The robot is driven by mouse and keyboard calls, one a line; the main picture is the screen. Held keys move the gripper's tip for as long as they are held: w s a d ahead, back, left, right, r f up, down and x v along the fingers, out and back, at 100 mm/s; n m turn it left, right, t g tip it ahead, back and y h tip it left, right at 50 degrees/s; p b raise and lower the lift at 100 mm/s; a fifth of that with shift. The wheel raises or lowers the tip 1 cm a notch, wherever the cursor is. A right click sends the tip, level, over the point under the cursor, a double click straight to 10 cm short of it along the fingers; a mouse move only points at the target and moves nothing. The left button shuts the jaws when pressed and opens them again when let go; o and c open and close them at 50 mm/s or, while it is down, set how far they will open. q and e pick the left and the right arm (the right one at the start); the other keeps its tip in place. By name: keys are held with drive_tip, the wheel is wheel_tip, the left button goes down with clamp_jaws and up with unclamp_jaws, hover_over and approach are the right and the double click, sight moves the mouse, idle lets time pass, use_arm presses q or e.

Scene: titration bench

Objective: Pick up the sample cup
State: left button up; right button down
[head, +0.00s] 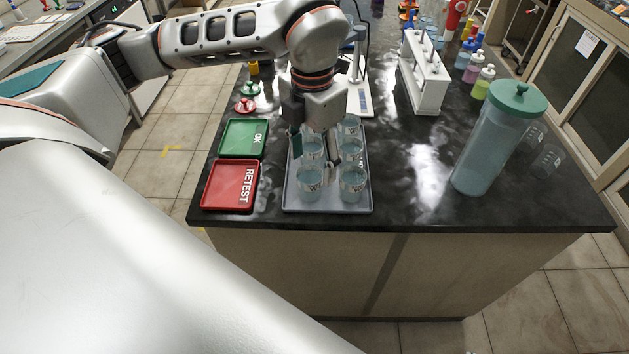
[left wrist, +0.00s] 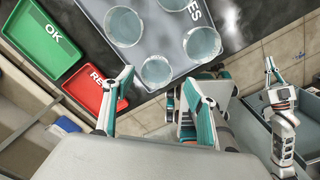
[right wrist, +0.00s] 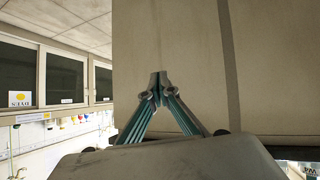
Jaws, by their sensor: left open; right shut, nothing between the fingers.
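Several clear sample cups with pale blue liquid stand on a grey tray (head: 330,209), including a front left cup (head: 310,184), a front right cup (head: 352,184) and a cup behind on the left (head: 311,148). My left gripper (head: 316,152) points down over the tray, open, with its fingers by the left cups. In the left wrist view one cup (left wrist: 156,71) appears between the open fingertips (left wrist: 158,80); I cannot tell how near they are in depth. My right gripper (right wrist: 158,82) is shut and empty, facing the bench's side panel. The left hand partly hides the rear cups.
A green OK tray (head: 243,138) and a red RETEST tray (head: 229,186) lie left of the cups. A white rack (head: 426,80) and a tall green-lidded jar (head: 492,140) stand to the right. The black bench top is clear between the grey tray and the jar.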

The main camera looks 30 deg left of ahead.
sight(310, 179)
use_arm(q)
drive_tip(key=shift+s+a+f, duration=0.1)
drive_tip(key=shift+s+f, duration=0.05)
drive_tip(key=shift+f, duration=0.7)
drive_tip(key=shift+a+f, duration=0.2)
drive_tip(key=shift+f, duration=2.05)
drive_tip(key=c, duration=1.3)
